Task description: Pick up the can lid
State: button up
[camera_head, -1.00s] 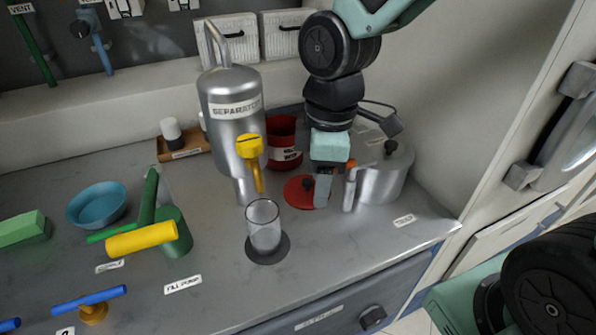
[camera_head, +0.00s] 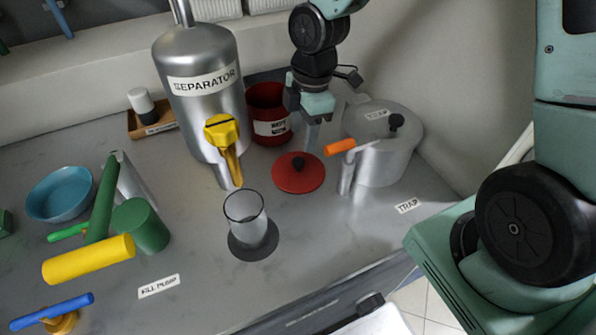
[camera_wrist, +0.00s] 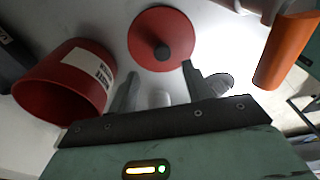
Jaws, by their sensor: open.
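The can lid (camera_head: 310,180) is a red disc with a small dark knob, lying flat on the grey counter in front of the red can. It also shows in the wrist view (camera_wrist: 178,28), just beyond the fingertips. My gripper (camera_head: 309,139) is above the counter, behind and above the lid, apart from it. In the wrist view my gripper (camera_wrist: 160,85) is open, with nothing between its fingers. The red can (camera_head: 268,100) with a white label stands behind the lid to the left and appears in the wrist view (camera_wrist: 65,85).
The silver separator (camera_head: 200,100) with a yellow valve handle (camera_head: 222,133) stands left of the lid. The silver trap tank (camera_head: 385,160) with an orange-handled valve (camera_head: 341,146) is close on the right. A clear glass (camera_head: 245,215) stands in front.

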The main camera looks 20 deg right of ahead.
aim_at(299, 160)
jog(key=f, duration=0.5)
jog(key=a+f, duration=0.1)
jog(key=f, duration=0.2)
jog(key=shift+s+b, duration=0.15)
jog(key=shift+b, duration=0.2)
jog(key=c, duration=1)
